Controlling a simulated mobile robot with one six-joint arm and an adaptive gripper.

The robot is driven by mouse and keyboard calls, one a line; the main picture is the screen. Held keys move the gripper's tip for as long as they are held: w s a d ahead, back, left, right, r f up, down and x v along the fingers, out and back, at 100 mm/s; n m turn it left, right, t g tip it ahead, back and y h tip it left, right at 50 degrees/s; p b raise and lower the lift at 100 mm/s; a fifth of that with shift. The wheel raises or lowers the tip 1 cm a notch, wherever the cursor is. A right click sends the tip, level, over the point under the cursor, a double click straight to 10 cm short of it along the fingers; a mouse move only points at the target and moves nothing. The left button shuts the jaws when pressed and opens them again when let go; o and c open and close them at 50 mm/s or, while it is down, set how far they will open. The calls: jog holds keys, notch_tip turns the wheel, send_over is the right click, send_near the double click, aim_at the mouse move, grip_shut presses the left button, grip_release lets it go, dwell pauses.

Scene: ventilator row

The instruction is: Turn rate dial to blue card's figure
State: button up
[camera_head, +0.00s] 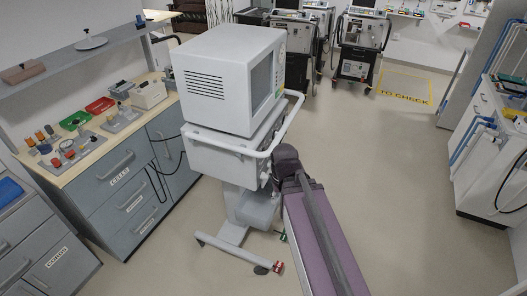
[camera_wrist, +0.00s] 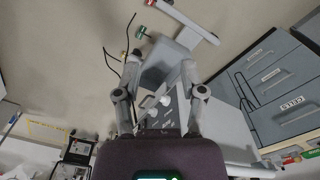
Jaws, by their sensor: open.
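A white ventilator (camera_head: 225,85) on a wheeled stand is in the middle of the head view, its dark screen (camera_head: 262,78) facing right. The wrist view, which is upside down, shows a grey panel with pale round knobs (camera_wrist: 157,101) between my fingers; I cannot tell which is the rate dial, and no figures are readable. My gripper (camera_wrist: 160,64) is open, its two fingers apart, with nothing seen held. In the head view my arm's end is beside the ventilator's lower front and hides the gripper. I cannot make out a blue card.
A white rail (camera_head: 290,110) curves around the ventilator's front near my arm. A counter (camera_head: 82,135) with trays and small parts stands left. Other ventilators (camera_head: 358,45) stand at the back beside a yellow floor mark (camera_head: 402,87). The floor (camera_head: 400,180) to the right is clear.

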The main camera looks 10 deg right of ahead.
jog(key=shift+w+d, duration=0.1)
jog(key=shift+d, duration=0.15)
jog(key=shift+d, duration=0.1)
jog(key=w+d+f+m+t+y+b, duration=0.1)
jog(key=w+f+m+t+y+b, duration=0.2)
jog(key=w+f+m+y+b, duration=0.8)
jog(key=w+d+r+m+t+y+b, duration=0.3)
jog(key=w+d+t+b, duration=0.4)
jog(key=b, duration=0.8)
jog(key=w+d+y, duration=0.1)
jog(key=w+d, duration=0.2)
jog(key=d, duration=0.1)
jog(key=shift+w+d+r, duration=0.2)
jog(key=shift+d+r, duration=0.15)
jog(key=shift+w+a, duration=0.1)
